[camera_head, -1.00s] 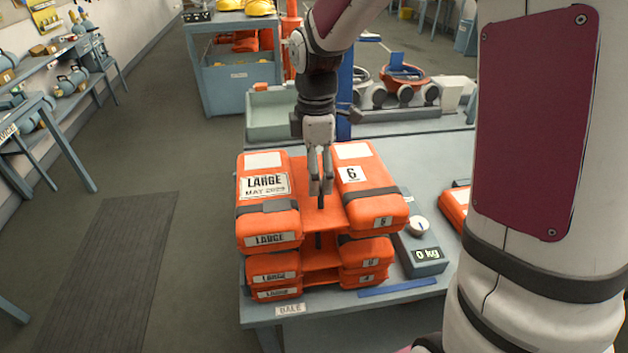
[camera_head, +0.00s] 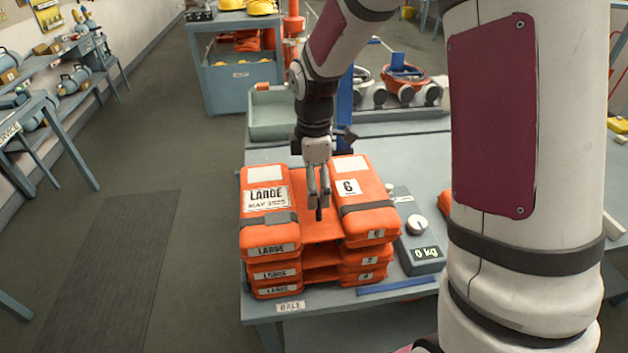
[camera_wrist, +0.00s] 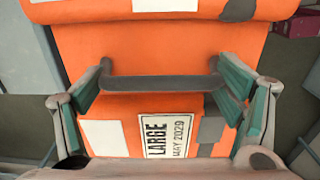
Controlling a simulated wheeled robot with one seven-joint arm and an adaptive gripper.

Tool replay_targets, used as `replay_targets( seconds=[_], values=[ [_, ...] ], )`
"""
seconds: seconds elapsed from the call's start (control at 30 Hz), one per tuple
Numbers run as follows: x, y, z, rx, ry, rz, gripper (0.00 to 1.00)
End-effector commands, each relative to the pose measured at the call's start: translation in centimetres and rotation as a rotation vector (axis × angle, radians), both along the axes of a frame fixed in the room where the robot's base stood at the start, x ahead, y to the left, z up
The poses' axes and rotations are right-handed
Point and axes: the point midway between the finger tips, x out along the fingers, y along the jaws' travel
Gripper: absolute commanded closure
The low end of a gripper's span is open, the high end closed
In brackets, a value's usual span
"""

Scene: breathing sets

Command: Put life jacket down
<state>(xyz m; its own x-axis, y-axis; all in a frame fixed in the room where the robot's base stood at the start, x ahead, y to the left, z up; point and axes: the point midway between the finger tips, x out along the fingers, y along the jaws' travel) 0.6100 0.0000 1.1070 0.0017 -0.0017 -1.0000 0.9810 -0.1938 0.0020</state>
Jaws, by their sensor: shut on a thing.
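An orange life jacket (camera_head: 325,229), labelled LARGE, MAY 2029 and 6, lies level on top of a stack of like orange jackets (camera_head: 321,274). No clear gap shows between it and the jacket below; I cannot tell how much of its weight rests there. My gripper (camera_head: 319,197) points down over its middle, between the two thick side panels, and is shut on the jacket. In the wrist view my gripper (camera_wrist: 165,84) has a finger at each end of a dark bar-like strap (camera_wrist: 160,83) across the orange jacket (camera_wrist: 155,52).
The stack stands on a grey-blue table (camera_head: 420,300) near its front left corner, beside a BALE label (camera_head: 290,306). A scale reading 0 kg (camera_head: 425,253) is close on the right. A pale green tray (camera_head: 272,116) stands behind. A blue strip (camera_head: 397,286) lies in front.

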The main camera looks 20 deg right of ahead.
Motion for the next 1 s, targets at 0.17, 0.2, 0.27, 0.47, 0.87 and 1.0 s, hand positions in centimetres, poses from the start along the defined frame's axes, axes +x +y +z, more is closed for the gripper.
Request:
replay_targets(
  seconds=[0.17,0.2,0.27,0.47,0.87,1.0],
  values=[
    [0.0,0.0,-0.4,0.0,-0.001,0.0,0.75],
    [0.0,0.0,-0.4,0.0,-0.001,0.0,0.75],
    [0.0,0.0,-0.5,0.0,0.001,0.0,0.12],
    [0.0,0.0,-0.4,0.0,0.001,0.0,0.0],
    [0.0,0.0,1.1,0.0,-0.002,-0.001,0.0],
    [0.2,-0.1,3.7,-0.001,-0.007,-0.001,0.0]
  ],
)
